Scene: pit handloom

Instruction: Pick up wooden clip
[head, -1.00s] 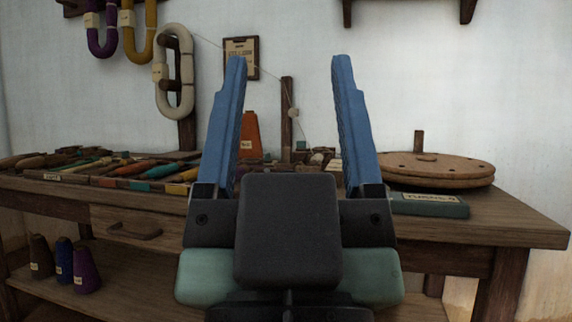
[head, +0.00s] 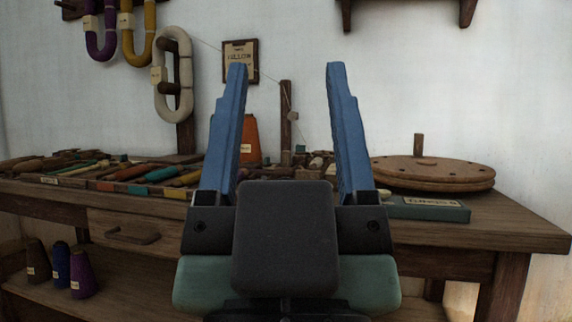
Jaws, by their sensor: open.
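My gripper (head: 287,64) is open and empty in the head view, its two blue fingers pointing up and away in front of the table. Between the fingers, on the tabletop behind, lie several small pale and brown pieces (head: 317,162). They are too small to tell whether one of them is the wooden clip. My gripper's dark body hides part of the table's middle.
The wooden table (head: 510,228) holds rows of coloured bobbins (head: 137,189) at left. An orange cone (head: 250,138) and upright post (head: 286,118) stand behind. A round wooden disc (head: 430,172) and green box (head: 428,208) lie at right.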

